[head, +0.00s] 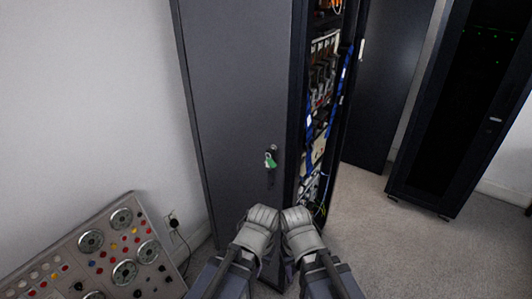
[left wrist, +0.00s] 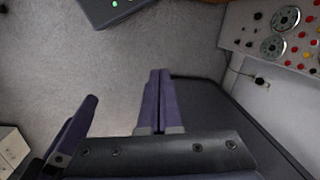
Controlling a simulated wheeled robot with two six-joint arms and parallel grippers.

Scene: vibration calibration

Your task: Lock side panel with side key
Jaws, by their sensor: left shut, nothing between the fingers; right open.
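The side panel (head: 235,90) is a tall dark grey sheet on the equipment cabinet, and it looks closed. A small key with a green tag (head: 270,159) hangs at the silver lock (head: 273,148) near the panel's right edge; whether it is turned cannot be told. My left gripper (head: 222,280) is low in the head view. In the left wrist view its dark purple fingers (left wrist: 160,75) are together and empty. My right gripper (head: 318,278) is beside it, open and empty; one finger seems to show in the left wrist view (left wrist: 75,130). Both are below the key, apart from it.
A control console (head: 100,255) with dials and buttons stands at the lower left against the white wall. The cabinet's open side shows blue cables (head: 345,65). A black rack (head: 450,110) stands at the right. Grey carpet (head: 385,240) lies free between them.

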